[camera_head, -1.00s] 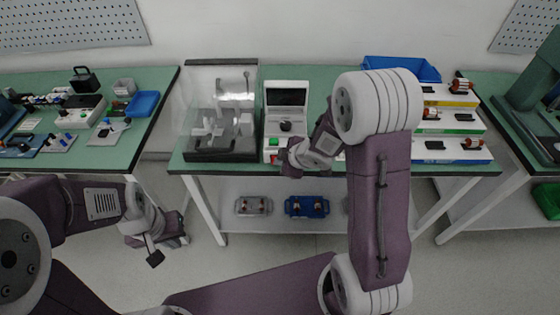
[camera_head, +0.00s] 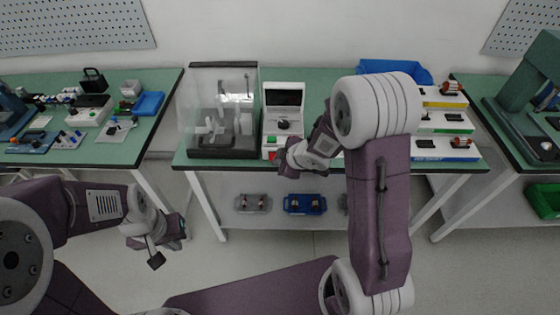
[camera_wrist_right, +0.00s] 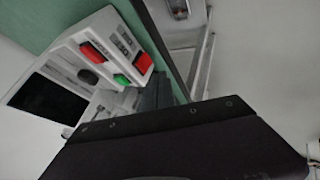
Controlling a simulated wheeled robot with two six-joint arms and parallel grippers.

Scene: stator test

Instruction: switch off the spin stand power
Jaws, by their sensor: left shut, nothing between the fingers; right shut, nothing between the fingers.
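The spin stand's white control box (camera_head: 284,97) stands on the middle bench, with a dark screen and a black knob (camera_head: 284,125). The right wrist view shows its panel close up: a red control (camera_wrist_right: 96,52), a black knob (camera_wrist_right: 88,77), a green button (camera_wrist_right: 121,79) and another red control (camera_wrist_right: 143,63). My right gripper (camera_head: 284,165) is shut and empty in front of the box's lower edge; contact cannot be told. Its dark body fills the bottom of the right wrist view. My left gripper (camera_head: 156,259) is shut and empty, low in front of the benches.
A clear-walled enclosure (camera_head: 219,105) stands left of the box. A blue bin (camera_head: 395,70) and stepped racks (camera_head: 443,122) with parts are to the right. The lower shelf holds a blue tray (camera_head: 304,204). The left bench (camera_head: 125,150) carries several small parts.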

